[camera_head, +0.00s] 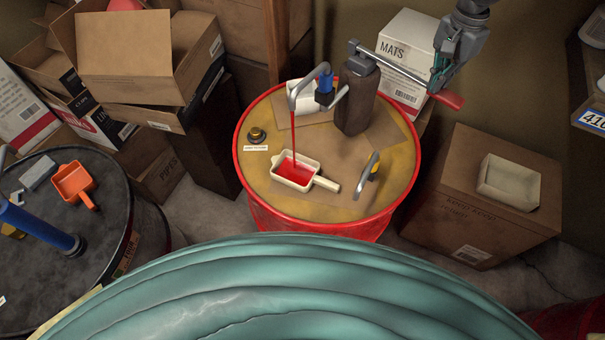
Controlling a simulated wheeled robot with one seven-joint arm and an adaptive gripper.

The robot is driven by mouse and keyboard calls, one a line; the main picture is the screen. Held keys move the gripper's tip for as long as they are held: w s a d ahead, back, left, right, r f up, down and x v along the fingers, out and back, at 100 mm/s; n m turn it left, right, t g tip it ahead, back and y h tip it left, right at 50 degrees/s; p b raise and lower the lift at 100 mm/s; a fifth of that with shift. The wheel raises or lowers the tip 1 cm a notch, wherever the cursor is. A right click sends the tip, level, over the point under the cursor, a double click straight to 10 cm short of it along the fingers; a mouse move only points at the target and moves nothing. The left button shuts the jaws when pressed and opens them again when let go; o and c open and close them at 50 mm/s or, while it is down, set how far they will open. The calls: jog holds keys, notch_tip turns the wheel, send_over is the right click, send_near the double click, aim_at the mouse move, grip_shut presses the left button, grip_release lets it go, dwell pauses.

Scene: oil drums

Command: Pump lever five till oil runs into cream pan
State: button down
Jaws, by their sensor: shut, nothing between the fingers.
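The red drum (243,165) stands in the middle with a tan top. A pump with a curved grey spout (308,82) and a blue part is on it. A thin red stream of oil (294,135) runs from the spout into the cream pan (331,184), where red liquid (296,171) lies. The pump lever (395,66), a metal rod with a red handle (449,99), reaches right from a dark block. My gripper (437,88) is shut and empty, at the lever's outer end by the red handle. I cannot tell whether it touches the lever.
A MATS box (405,45) stands behind the lever. A cardboard box (480,200) with a pale tray (509,182) is at right. Stacked boxes (125,58) fill the back left. A dark drum (110,235) with an orange scoop (74,181) is at left.

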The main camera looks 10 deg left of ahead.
jog(key=shift+f, duration=1.45)
jog(key=shift+r, duration=0.1)
notch_tip(320, 180, up, 6)
jog(key=p, duration=0.6)
jog(key=shift+r, duration=0.4)
notch_tip(320, 180, up, 8)
notch_tip(320, 180, up, 5)
jog(key=shift+d+f, duration=0.1)
